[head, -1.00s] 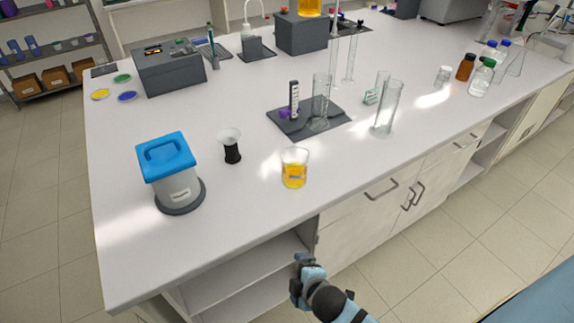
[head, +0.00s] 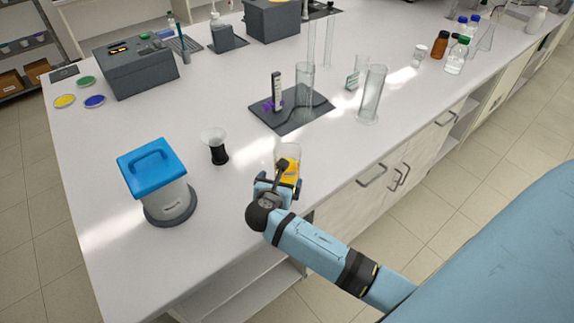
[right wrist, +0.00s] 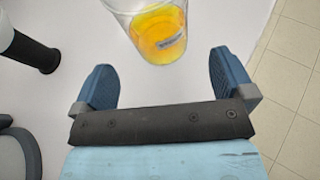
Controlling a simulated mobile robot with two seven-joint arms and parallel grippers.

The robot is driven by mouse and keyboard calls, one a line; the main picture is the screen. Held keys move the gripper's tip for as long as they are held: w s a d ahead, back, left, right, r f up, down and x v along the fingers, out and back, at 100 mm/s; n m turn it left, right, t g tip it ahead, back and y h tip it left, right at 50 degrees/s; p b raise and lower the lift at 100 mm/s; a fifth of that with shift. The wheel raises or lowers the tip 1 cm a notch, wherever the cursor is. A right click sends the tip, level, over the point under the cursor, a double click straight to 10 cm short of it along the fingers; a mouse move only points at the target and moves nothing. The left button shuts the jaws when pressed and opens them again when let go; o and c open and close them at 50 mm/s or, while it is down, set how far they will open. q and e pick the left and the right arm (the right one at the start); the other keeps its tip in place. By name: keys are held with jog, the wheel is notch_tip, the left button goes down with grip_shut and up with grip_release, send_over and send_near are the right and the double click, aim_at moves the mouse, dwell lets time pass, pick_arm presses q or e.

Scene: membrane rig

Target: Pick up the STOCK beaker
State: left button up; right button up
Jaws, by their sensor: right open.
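The STOCK beaker (head: 288,158) is a clear glass beaker with yellow-orange liquid and a label, upright near the front edge of the bench. My right gripper (head: 281,184) is at its near side and hides part of it in the head view. In the right wrist view, the beaker (right wrist: 158,32) stands just ahead of the fingertips, roughly centred between the two blue fingers. The right gripper (right wrist: 165,78) is open and empty, and its fingers do not visibly touch the glass. My left gripper is not in view.
A white container with a blue lid (head: 158,178) and a black-waisted clear vessel (head: 216,147) stand left of the beaker. A dark mat (head: 290,112) with a cylinder lies behind it. A tall glass cylinder (head: 371,95) stands to the right. The bench's front edge is close.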

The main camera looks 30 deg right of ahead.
jog(key=shift+x, duration=0.8)
jog(key=x, duration=0.3)
jog(key=p+x, duration=0.1)
jog(key=x, duration=0.1)
jog(key=shift+w+d+r, duration=0.1)
jog(key=shift+w+r, duration=0.1)
jog(key=shift+w, duration=0.1)
jog(key=c, duration=1)
